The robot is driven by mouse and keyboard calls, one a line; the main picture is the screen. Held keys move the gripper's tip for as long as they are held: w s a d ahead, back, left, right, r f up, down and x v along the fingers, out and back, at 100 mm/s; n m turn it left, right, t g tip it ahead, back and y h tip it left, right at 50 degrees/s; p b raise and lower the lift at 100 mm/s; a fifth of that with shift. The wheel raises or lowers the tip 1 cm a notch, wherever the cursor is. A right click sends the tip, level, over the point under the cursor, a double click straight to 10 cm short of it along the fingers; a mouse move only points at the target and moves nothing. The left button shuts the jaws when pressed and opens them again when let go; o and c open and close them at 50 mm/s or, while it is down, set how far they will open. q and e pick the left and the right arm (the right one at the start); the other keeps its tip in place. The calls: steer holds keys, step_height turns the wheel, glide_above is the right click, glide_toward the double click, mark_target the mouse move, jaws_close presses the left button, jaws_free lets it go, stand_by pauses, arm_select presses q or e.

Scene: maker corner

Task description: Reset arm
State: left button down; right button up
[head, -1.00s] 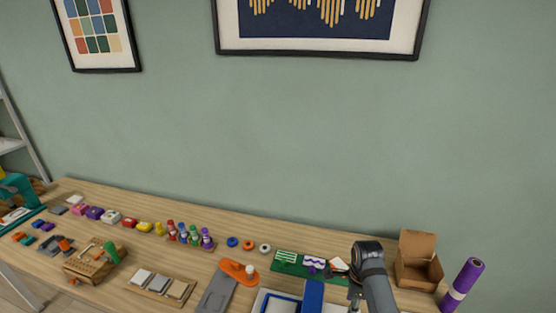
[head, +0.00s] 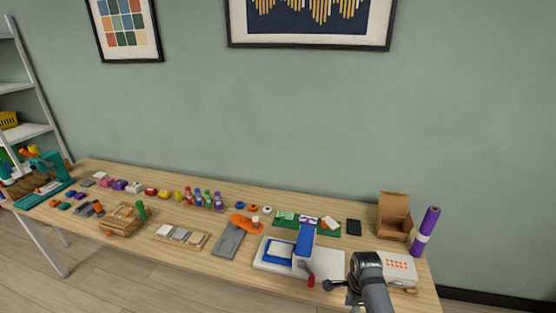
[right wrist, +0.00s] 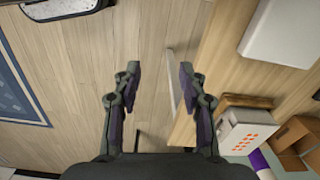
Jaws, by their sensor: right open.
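My right arm shows at the lower right of the head view, in front of the table's front edge. Its gripper (head: 342,290) is small and partly hidden there. In the right wrist view my right gripper (right wrist: 158,85) has its two fingers spread apart, with nothing between them but the wooden floor behind. It hangs beside the table edge and touches nothing that I can see. My left gripper is in neither view.
The wooden table (head: 190,245) carries a blue-and-white press (head: 305,240), an orange-and-grey tool (head: 230,239), a white box with orange dots (head: 400,266), an open cardboard box (head: 395,228) and a purple roll (head: 429,222). Floor (right wrist: 150,40) is clear below the right gripper.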

steer(key=s+d+f+n+b, duration=0.1)
steer(key=s+f+n, duration=0.5)
steer(key=f, duration=0.7)
steer(key=s+d+f+n+b, duration=0.15)
steer(key=s+f+n, duration=0.25)
steer(key=s+f, duration=0.65)
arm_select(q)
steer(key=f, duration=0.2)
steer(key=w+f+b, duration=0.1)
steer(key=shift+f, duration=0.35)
arm_select(e)
steer(key=s+d+f+n, duration=0.1)
steer(key=s+f+n, duration=0.4)
steer(key=s, duration=0.6)
steer(key=s+d+f+n+t, duration=0.1)
steer(key=s+f+n, duration=0.3)
steer(key=s+f, duration=0.5)
steer(key=shift+s+d+n+h, duration=0.4)
steer(key=shift+s+d, duration=0.2)
steer(key=shift+s, duration=0.45)
